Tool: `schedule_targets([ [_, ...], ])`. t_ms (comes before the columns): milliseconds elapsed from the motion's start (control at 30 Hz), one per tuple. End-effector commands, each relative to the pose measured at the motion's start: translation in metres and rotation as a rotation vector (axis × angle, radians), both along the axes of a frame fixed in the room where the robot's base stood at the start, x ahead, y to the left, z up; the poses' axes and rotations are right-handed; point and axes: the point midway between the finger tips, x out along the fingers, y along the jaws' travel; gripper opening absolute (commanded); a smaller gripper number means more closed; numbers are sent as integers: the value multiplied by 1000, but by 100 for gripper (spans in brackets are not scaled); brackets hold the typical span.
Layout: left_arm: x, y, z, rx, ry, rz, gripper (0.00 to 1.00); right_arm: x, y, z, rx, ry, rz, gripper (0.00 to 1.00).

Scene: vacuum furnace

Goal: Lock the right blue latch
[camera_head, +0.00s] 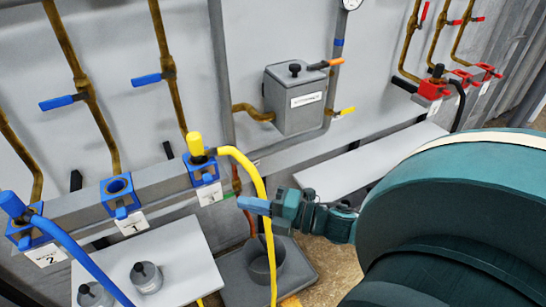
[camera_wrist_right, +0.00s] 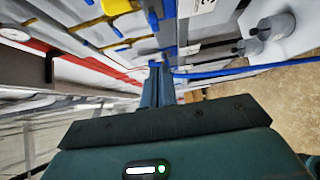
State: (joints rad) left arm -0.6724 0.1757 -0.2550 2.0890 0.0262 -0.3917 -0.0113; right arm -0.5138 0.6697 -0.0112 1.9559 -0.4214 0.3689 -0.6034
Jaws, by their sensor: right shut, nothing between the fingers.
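Three blue socket blocks sit on a grey rail at the left of the head view. The right blue block (camera_head: 203,172) holds a yellow plug (camera_head: 195,144) with a yellow hose, and a small blue latch (camera_head: 209,179) shows on its front. I cannot tell whether this latch is locked. My right gripper (camera_head: 244,203) is shut and empty, apart from the block, to its right and a little lower. Its blue fingers (camera_wrist_right: 154,68) also show closed in the right wrist view. My left gripper is not in view.
The yellow hose (camera_head: 262,190) hangs close by my right gripper. The middle blue block (camera_head: 120,195) is empty; the left one (camera_head: 22,232) holds a blue hose. A bucket (camera_head: 263,262) stands below. Two grey weights (camera_head: 147,277) sit on a white shelf (camera_head: 190,255).

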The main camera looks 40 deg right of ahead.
Motion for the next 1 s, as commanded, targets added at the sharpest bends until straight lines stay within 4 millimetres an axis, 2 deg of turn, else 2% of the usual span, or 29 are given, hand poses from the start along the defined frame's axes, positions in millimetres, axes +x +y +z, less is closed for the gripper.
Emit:
schedule_targets([
  [100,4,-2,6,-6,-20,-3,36,-19,-11,-2,0,4,0,0],
  [300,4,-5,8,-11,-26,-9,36,-36,-22,0,0,1,1,0],
  [1000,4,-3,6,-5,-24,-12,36,-40,-24,0,5,3,-2,0],
])
